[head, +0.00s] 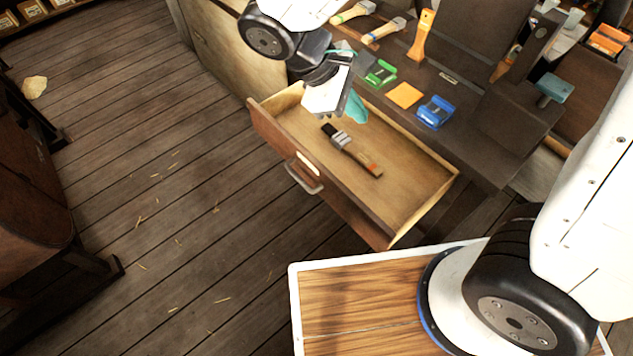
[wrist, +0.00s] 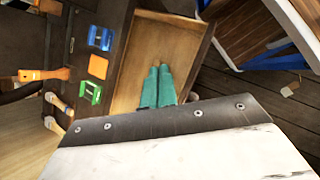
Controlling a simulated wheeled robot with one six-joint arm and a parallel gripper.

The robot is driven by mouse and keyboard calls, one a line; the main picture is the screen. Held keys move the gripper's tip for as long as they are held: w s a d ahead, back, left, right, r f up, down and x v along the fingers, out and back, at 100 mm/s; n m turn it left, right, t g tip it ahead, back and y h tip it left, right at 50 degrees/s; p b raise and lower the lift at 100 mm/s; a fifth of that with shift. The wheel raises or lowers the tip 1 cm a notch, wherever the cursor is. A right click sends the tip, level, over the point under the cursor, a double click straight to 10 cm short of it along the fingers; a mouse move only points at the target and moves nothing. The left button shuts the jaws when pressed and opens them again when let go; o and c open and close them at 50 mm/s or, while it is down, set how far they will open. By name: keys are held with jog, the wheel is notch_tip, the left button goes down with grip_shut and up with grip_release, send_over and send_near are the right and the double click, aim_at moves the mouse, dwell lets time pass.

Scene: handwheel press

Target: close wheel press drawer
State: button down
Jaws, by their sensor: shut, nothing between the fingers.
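The wooden drawer (head: 415,185) is pulled out of the dark workbench (head: 470,110), and its front faces the lower left in the head view. The drawer front carries a metal handle (head: 304,178) with a pale label just above it. A dark tool with a grey metal part (head: 350,150) lies inside on the drawer floor. My gripper (head: 356,112), with teal fingers, is above the open drawer near its upper end, apart from the handle. In the wrist view the teal fingers (wrist: 158,72) are side by side over the drawer's inside (wrist: 150,40), shut and empty.
On the bench top lie a green item (head: 380,73), an orange square (head: 404,95) and a blue item (head: 435,112). Wooden-handled tools (head: 384,31) are farther back. Open plank floor (head: 190,190) lies left of the drawer. A dark wooden piece (head: 35,200) stands at far left.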

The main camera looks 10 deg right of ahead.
jog(key=a+f+n+t+h, duration=0.3)
jog(key=a+f+n, duration=0.3)
jog(key=a+f, duration=0.4)
jog(key=n+t, duration=0.4)
jog(key=n, duration=0.2)
send_near(326, 181)
jog(key=x, duration=0.5)
jog(key=shift+f, duration=0.35)
jog(key=shift+w+d, duration=0.35)
jog(key=shift+d, duration=0.1)
jog(key=shift+d, duration=0.1)
